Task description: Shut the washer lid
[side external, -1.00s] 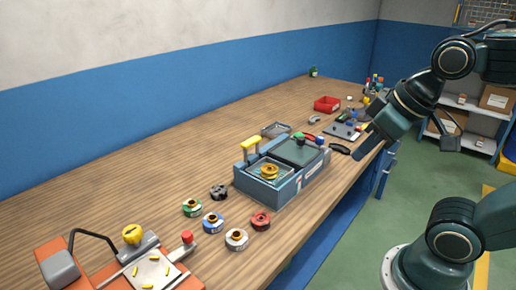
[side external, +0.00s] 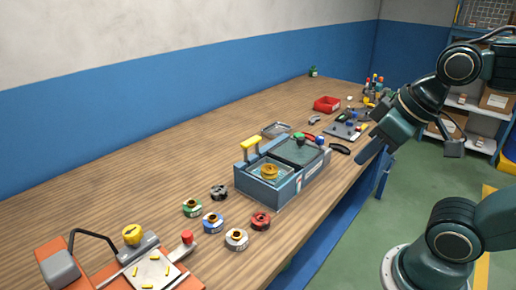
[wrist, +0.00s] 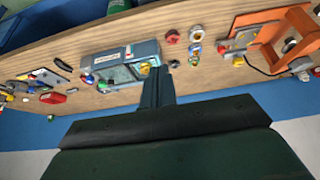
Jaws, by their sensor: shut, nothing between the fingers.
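The washer (side external: 283,188) is a blue-grey box on the wooden bench, with two sections on top. Its left section is uncovered and shows a brass-coloured round part (side external: 270,172) inside. A yellow handle (side external: 251,144) stands raised at that section's back. I cannot tell whether it belongs to the lid. A dark panel (side external: 299,151) covers the right section. The washer also shows in the wrist view (wrist: 112,75). My gripper (side external: 364,158) is shut and empty, right of the washer and apart from it, near the bench's front edge. Its fingers also show in the wrist view (wrist: 156,74).
Several colored spools, including a red one (side external: 260,221), lie left of the washer. An orange fixture (side external: 120,267) stands at the near left.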

